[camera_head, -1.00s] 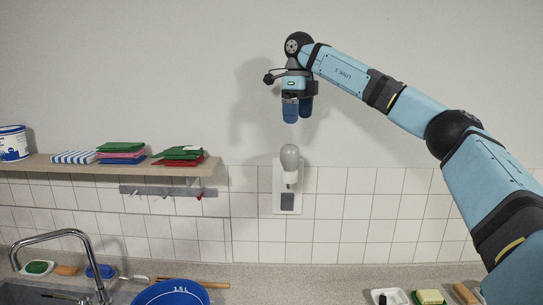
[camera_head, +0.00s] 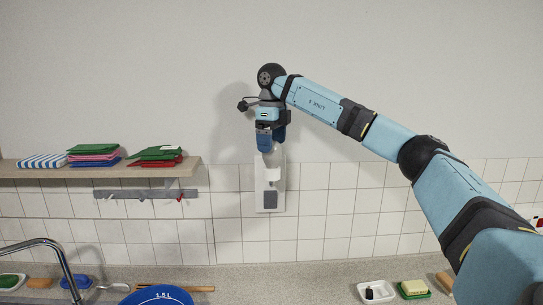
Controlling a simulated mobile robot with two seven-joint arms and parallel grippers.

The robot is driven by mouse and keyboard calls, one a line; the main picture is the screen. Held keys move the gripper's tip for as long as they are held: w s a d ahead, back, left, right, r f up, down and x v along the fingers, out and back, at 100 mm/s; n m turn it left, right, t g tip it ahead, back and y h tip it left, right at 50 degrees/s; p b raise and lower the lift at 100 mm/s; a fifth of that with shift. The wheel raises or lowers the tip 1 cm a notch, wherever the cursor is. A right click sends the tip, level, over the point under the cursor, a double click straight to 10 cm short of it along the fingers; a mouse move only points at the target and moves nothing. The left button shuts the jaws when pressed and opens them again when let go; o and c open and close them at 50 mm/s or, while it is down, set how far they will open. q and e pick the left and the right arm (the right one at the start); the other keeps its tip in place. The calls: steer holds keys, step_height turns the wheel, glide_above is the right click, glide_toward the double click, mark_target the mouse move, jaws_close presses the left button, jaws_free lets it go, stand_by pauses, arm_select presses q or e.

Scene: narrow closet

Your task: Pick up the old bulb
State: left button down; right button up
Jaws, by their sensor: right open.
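The old bulb (camera_head: 272,158) is a pale bulb standing upright in a white holder (camera_head: 272,175) on a wall plate (camera_head: 261,199). My right gripper (camera_head: 270,142) points straight down from above at the bulb. Its blue fingers are at the bulb's top and hide the upper part of it. The fingers are open; I cannot tell whether they touch the glass. My left gripper is not in view.
A wooden shelf (camera_head: 100,170) with folded cloths (camera_head: 154,153) is at the left, above a magnetic rail (camera_head: 146,204). Below are a tap (camera_head: 62,262), a blue bowl (camera_head: 157,297) and a white dish (camera_head: 376,291) on the counter. The wall around the bulb is clear.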

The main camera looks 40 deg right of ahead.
mark_target(271, 155)
steer(key=f, duration=0.2)
steer(key=f+p, duration=0.1)
steer(key=shift+s+a+f, duration=0.15)
steer(key=shift+a+f, duration=0.1)
steer(key=shift+f, duration=0.35)
steer(key=c, duration=1)
steer(key=shift+r, duration=0.1)
steer(key=shift+r, duration=9.9)
